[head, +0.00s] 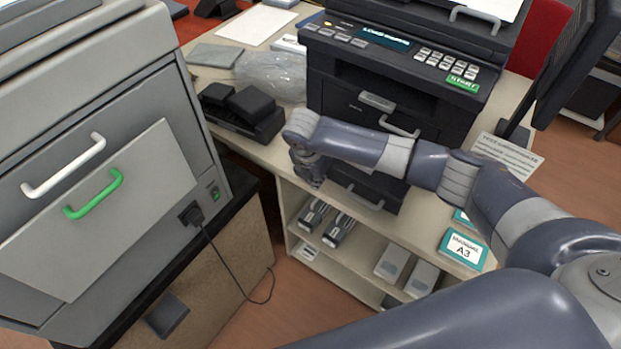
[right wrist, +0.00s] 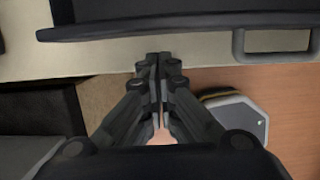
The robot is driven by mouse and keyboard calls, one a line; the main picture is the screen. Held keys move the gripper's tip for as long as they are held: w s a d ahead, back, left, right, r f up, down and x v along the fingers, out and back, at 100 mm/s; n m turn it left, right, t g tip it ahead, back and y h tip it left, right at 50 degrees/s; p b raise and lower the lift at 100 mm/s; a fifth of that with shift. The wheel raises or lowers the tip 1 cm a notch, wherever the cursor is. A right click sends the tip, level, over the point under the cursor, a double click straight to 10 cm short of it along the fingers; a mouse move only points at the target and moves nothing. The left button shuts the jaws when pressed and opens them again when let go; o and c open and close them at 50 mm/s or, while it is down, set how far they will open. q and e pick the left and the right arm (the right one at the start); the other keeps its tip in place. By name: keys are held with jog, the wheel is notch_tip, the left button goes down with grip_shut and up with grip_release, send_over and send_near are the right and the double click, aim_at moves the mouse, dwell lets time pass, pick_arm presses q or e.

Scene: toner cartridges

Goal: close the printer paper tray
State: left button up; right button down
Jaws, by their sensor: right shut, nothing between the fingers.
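The dark printer (head: 345,85) stands on the light table at the back centre. Its paper tray (head: 380,187) is low on the front, with a grey handle (head: 366,198), and appears to stick out toward the table's front edge; my right arm hides part of it. In the right wrist view the dark tray edge (right wrist: 150,30) runs across the top, with a handle (right wrist: 272,57) on the right. My right gripper (head: 313,182) is left of the tray handle, pointing down. Its fingers (right wrist: 160,60) are shut and empty, just short of the tray edge. My left gripper is out of view.
A large grey machine (head: 100,200) with a white and a green handle stands at left. Black boxes (head: 240,108) and a clear bag (head: 270,75) lie left of the printer. Shelves below the table hold cartridges (head: 338,230). A monitor (head: 570,65) stands at right.

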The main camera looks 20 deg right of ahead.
jog(key=shift+w+d, duration=0.3)
jog(key=shift+d, duration=0.2)
jog(key=shift+w, duration=0.1)
jog(key=w+d, duration=0.1)
jog(key=d, duration=0.1)
jog(key=w+d, duration=0.2)
jog(key=shift+f, duration=0.1)
jog(key=shift+s+a, duration=0.1)
